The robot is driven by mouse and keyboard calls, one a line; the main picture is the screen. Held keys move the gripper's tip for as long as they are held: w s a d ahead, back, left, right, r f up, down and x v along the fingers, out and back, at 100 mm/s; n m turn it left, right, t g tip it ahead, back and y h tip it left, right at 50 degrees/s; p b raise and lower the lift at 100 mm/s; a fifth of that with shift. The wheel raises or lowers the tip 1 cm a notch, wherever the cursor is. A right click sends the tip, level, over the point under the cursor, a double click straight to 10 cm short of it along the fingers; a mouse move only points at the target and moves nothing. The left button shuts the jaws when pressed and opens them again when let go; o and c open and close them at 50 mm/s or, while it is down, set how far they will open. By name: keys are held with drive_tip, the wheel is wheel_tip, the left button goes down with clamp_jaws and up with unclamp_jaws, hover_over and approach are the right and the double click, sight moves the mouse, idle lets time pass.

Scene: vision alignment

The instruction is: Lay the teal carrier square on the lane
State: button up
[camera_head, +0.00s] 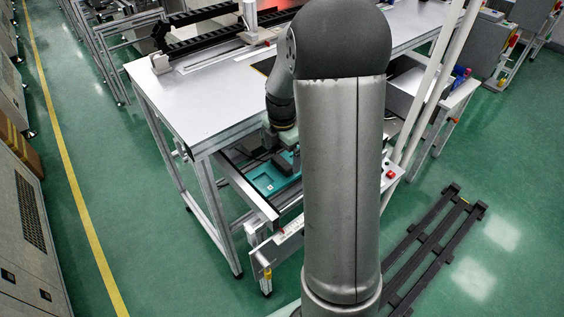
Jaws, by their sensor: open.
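The teal carrier (264,181) is a flat tray with a raised rim and a small mark on its face. It sits low at the table's front, by the metal rails of the lane (241,186). Its right part is hidden by my arm and gripper. My gripper (283,163) is a dark shape over the carrier's right side. Its fingertips are too small and dark to make out, and I cannot tell whether they touch the carrier. Whether the carrier lies square to the rails is hard to tell at this distance.
My large grey arm covers the middle of the view. A white-topped table (200,105) stands behind the lane, with a black linear track (205,42) on it. A panel with a red button (390,174) is right of my arm. Dark floor rails (430,240) lie at right. Green floor is clear at left.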

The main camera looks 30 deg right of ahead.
sight(282, 162)
wheel_tip(282, 162, up, 7)
drive_tip(key=s+a+m, duration=0.7)
drive_tip(key=s+m, duration=0.3)
drive_tip(key=s+a+m, duration=0.7)
drive_tip(key=s+m, duration=0.3)
drive_tip(key=s, duration=0.1)
drive_tip(key=shift+s+a+r, duration=0.25)
drive_tip(key=shift+s, duration=0.05)
drive_tip(key=shift+d, duration=0.1)
